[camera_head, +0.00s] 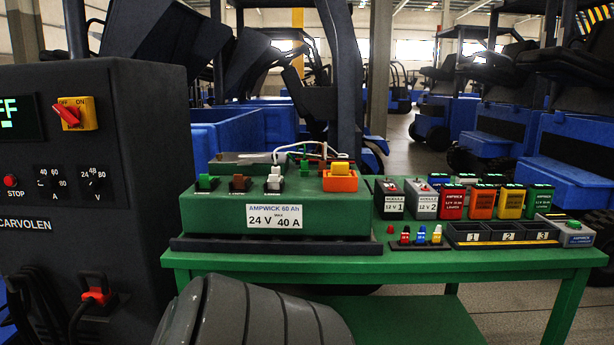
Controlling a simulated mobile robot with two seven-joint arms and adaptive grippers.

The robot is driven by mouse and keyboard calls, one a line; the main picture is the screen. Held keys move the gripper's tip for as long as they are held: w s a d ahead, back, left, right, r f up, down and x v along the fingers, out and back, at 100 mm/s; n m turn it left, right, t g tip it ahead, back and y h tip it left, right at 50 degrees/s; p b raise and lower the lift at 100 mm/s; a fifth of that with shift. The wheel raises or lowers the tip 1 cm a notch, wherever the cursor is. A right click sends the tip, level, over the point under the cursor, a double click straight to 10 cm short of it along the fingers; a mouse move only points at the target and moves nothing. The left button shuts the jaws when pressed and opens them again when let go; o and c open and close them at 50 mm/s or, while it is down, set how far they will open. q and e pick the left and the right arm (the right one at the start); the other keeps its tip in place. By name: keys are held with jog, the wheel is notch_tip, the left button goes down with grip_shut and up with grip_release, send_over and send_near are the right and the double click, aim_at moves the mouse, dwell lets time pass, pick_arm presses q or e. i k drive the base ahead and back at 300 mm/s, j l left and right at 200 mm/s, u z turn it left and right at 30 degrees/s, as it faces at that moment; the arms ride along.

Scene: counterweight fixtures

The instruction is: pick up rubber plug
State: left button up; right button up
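I cannot tell for certain which thing is the rubber plug. Small capped pieces in red (405,236), blue (421,236) and yellow (437,235) stand upright in a low dark rack at the table's front edge. On the green battery box (330,213) sit a green (207,183), a brown (240,183) and a white (274,180) plug-like piece, and an orange-and-yellow connector (340,178). Neither of my grippers is in view.
The green table (390,263) also bears module boxes (390,200), several coloured blocks and a numbered dark tray (505,241). A dark charger cabinet (130,150) stands at left. A large grey ribbed shape (255,315) fills the bottom centre before the table.

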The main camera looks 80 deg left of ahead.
aim_at(339, 169)
jog(key=u, duration=2.3)
